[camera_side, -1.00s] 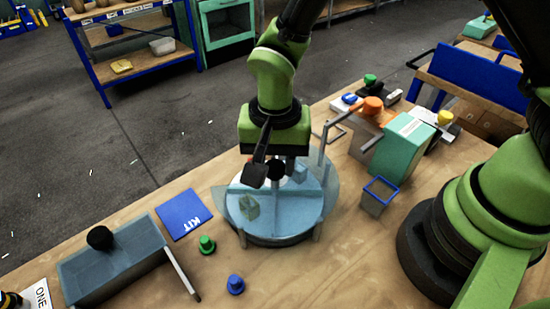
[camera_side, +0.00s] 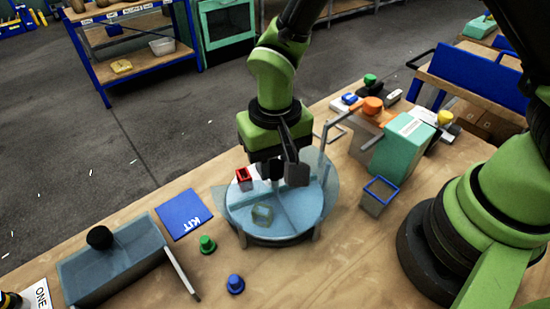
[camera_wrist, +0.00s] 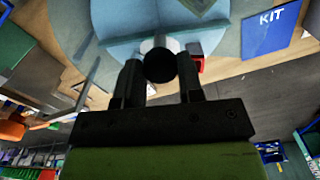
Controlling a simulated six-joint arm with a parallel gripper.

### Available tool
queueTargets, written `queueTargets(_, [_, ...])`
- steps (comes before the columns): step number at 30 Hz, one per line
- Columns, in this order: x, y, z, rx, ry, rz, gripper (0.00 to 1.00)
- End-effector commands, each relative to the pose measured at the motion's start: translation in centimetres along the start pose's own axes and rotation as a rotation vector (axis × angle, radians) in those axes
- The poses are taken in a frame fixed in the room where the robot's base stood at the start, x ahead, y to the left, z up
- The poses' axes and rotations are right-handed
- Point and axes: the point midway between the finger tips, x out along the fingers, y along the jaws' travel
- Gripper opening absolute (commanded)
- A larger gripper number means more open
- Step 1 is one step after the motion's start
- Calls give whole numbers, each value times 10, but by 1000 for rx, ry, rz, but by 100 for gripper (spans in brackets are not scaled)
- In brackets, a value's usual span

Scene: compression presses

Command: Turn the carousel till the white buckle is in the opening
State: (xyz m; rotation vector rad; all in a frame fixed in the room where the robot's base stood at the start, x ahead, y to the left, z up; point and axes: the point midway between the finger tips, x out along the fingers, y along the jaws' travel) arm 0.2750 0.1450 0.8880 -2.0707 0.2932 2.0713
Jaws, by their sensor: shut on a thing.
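The carousel (camera_side: 288,216) is a round pale-blue tray with dividers, under a clear cover that sticks out at its sides. My gripper (camera_side: 279,170) is over its middle, pointing down. In the wrist view its fingers (camera_wrist: 161,82) are on either side of a round black knob (camera_wrist: 160,66), and it is shut on this knob. A red box-like piece (camera_side: 244,178) is at the carousel's left. A greenish see-through block (camera_side: 262,213) shows at the front left. A white shape is partly hidden behind the knob; I cannot tell whether it is the buckle.
A blue KIT mat (camera_side: 184,214) lies left of the carousel. Green (camera_side: 207,244) and blue (camera_side: 235,285) knobs stand in front.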

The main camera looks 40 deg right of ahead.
Motion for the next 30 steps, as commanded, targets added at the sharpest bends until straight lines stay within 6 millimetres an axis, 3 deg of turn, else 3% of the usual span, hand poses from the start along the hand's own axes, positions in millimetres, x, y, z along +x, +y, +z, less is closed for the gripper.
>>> queueTargets(30, [-1, 0, -1, -508, 3, -1, 0])
